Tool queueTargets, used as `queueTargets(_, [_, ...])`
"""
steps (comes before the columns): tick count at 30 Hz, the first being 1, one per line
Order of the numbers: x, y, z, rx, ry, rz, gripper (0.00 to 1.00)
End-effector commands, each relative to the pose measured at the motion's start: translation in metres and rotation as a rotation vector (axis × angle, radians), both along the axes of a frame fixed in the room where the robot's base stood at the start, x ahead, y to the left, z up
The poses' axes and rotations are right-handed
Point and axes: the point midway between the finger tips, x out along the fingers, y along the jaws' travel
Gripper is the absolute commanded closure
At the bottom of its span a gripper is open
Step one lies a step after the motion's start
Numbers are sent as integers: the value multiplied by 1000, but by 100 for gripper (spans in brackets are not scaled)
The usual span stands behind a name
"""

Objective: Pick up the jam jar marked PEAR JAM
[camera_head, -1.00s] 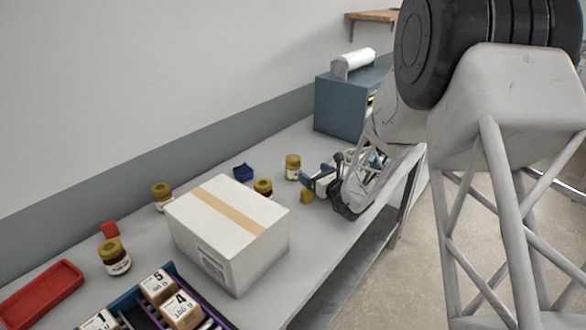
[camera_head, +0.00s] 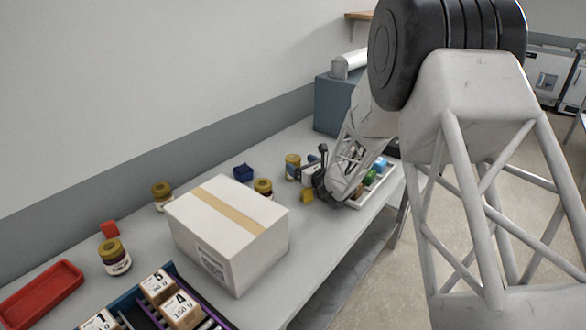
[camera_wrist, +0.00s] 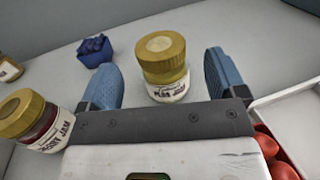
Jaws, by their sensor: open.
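A jar with a gold lid and pale contents (camera_wrist: 165,72) stands upright between the fingers of my gripper (camera_wrist: 160,66) in the wrist view. Its label is blurred but seems to read PEAR JAM. My gripper is open, with one blue finger on each side of the jar; I cannot tell whether either touches it. In the head view this jar (camera_head: 292,161) stands toward the back of the table, beside my gripper (camera_head: 303,170). A dark red jar (camera_wrist: 37,118) with a partly readable JAM label stands left of my gripper in the wrist view.
Other gold-lidded jars (camera_head: 162,196) stand along the table, one (camera_head: 115,262) near a red tray (camera_head: 40,296). A large white box (camera_head: 228,232) takes up the middle. A white divided tray (camera_head: 384,182) is close on the right.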

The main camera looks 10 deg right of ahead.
Motion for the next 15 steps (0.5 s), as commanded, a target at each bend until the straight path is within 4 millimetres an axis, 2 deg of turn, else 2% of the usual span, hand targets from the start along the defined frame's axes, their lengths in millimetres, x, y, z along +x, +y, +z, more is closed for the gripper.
queueTargets(10, [1, 1, 0, 0, 0, 0, 10])
queueTargets(15, [9, 6, 0, 1, -1, 0, 10])
